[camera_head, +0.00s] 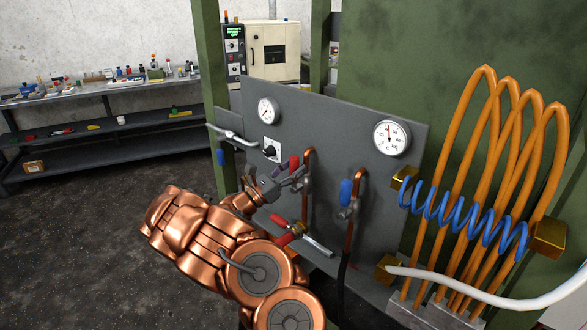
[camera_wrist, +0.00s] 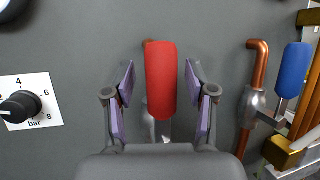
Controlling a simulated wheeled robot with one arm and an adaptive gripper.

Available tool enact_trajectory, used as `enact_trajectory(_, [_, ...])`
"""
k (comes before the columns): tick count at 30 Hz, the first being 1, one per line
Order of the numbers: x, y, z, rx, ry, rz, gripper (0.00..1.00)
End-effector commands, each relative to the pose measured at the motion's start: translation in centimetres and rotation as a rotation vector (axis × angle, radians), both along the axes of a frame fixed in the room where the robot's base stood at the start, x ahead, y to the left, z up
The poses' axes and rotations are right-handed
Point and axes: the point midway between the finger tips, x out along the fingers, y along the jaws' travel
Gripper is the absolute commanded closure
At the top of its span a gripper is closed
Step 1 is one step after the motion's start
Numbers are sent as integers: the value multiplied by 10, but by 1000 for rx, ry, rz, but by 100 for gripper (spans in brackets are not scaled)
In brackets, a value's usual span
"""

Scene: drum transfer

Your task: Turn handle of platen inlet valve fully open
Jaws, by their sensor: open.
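A red valve handle (camera_wrist: 161,85) sits between the two purple-padded fingers of my gripper (camera_wrist: 160,82) in the wrist view, with a gap visible on each side. In the head view my gripper (camera_head: 289,172) is at the grey panel, around this red handle (camera_head: 294,162), next to a bent copper pipe (camera_head: 308,165). My gripper is open. No label shows which valve is the platen inlet.
A blue valve handle (camera_head: 345,192) on another copper pipe is close on the right. A second red handle (camera_head: 278,219) is below my gripper. A black regulator knob (camera_wrist: 20,107) is on the left.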

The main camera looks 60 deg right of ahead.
Motion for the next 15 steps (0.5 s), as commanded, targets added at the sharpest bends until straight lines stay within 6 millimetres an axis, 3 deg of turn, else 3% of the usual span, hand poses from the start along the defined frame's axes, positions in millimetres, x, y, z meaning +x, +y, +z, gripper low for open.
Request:
enact_trajectory(8, [5, 9, -5, 1, -1, 2, 44])
enact_trajectory(15, [22, 43, -20, 1, 1, 3, 44])
